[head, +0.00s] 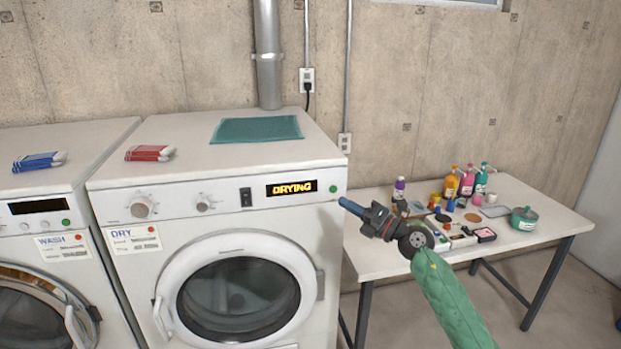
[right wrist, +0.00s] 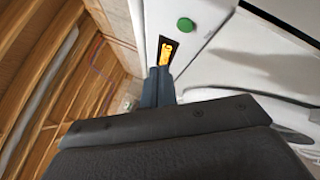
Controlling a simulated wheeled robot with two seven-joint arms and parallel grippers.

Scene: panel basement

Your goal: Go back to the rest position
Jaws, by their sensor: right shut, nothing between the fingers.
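My right gripper (head: 346,204) is shut and empty. Its blue fingertips are close to the front right upper edge of the dryer (head: 120,190), near the green button (head: 333,188); I cannot tell whether they touch it. The dryer's display (head: 291,189) reads "DRYING" in yellow, and its round door (head: 240,295) is closed. In the right wrist view the shut fingers (right wrist: 158,85) point toward the display (right wrist: 168,58), with the green button (right wrist: 186,25) just beyond to the right. My left gripper is not in view.
A washer (head: 30,215) stands left of the dryer. Red-and-white (head: 150,153) and blue-and-white (head: 39,161) folded items and a teal cloth (head: 257,129) lie on top of the machines. A white table (head: 385,200) with bottles, jars and a green pot (head: 524,218) stands right, beneath my right arm.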

